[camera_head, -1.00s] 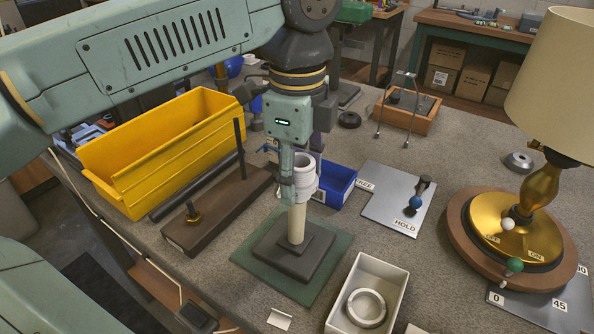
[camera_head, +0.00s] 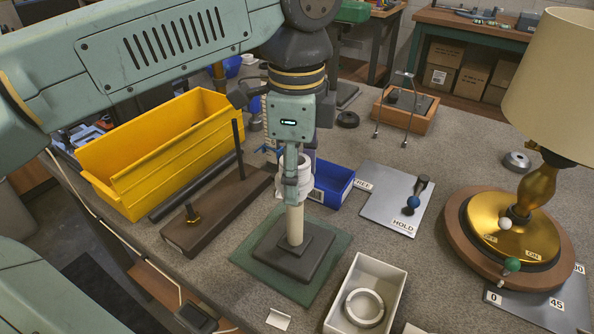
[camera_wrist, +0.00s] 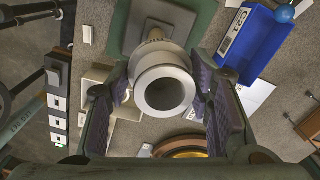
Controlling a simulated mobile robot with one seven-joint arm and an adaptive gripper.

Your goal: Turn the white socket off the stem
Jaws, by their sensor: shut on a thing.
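The white socket (camera_wrist: 162,72) is a hollow round piece, seen from its open end in the wrist view. It also shows in the head view (camera_head: 284,188), partly hidden by a finger. My gripper (camera_wrist: 168,85) is shut on it, with one dark ridged pad on each side. In the head view my gripper (camera_head: 294,182) points down over the stem. The cream stem (camera_head: 295,225) stands upright on a dark stepped block (camera_head: 292,258) on a green plate (camera_head: 258,262). The socket sits at the stem's top; how far the threads engage is hidden.
A yellow bin (camera_head: 150,165) and a brown board with a tall peg (camera_head: 222,207) stand left. A blue bin (camera_head: 334,183) is close behind the stem. A white box holding a ring (camera_head: 390,275) is at front right. The lamp (camera_head: 535,190) stands far right.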

